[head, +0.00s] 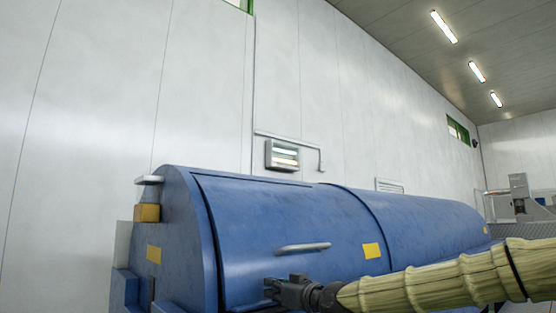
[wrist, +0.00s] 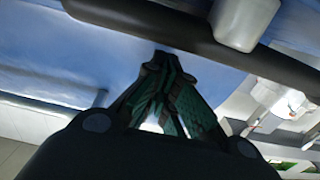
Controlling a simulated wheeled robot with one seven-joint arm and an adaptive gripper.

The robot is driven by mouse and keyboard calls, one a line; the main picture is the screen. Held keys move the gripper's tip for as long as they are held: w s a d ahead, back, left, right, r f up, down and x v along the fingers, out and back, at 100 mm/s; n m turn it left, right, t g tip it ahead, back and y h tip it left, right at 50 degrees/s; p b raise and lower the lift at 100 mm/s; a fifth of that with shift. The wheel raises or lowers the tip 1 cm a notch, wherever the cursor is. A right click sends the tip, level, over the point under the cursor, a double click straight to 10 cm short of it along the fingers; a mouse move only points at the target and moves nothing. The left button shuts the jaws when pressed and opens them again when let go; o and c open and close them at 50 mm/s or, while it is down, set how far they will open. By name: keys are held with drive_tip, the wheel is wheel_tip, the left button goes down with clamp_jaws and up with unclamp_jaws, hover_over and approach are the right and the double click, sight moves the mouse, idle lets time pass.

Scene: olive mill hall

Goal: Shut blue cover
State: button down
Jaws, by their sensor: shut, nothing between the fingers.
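The blue cover (head: 265,225) is a curved panel on the front of a long blue rounded machine. It carries a grey bar handle (head: 302,247) and lies close along the machine's curve; a dark line runs along its top edge. Its lower edge is out of view, so I cannot tell whether it is fully closed. My gripper (head: 272,288) is just below the handle, in front of the cover, pointing left. In the wrist view my gripper's fingertips (wrist: 165,62) are together and empty, near a blue surface. I cannot tell from these views whether they touch it.
Yellow patches (head: 371,250) mark the machine. A yellow block (head: 147,213) and a grey bracket (head: 149,180) stick out at its left end. A pale wall (head: 110,100) with a vent box (head: 282,156) rises behind. Grey equipment (head: 519,195) stands at the far right.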

drive_tip(key=shift+w+a+f, duration=0.25)
drive_tip(key=shift+f, duration=0.05)
drive_tip(key=shift+s, duration=0.1)
idle(0.3)
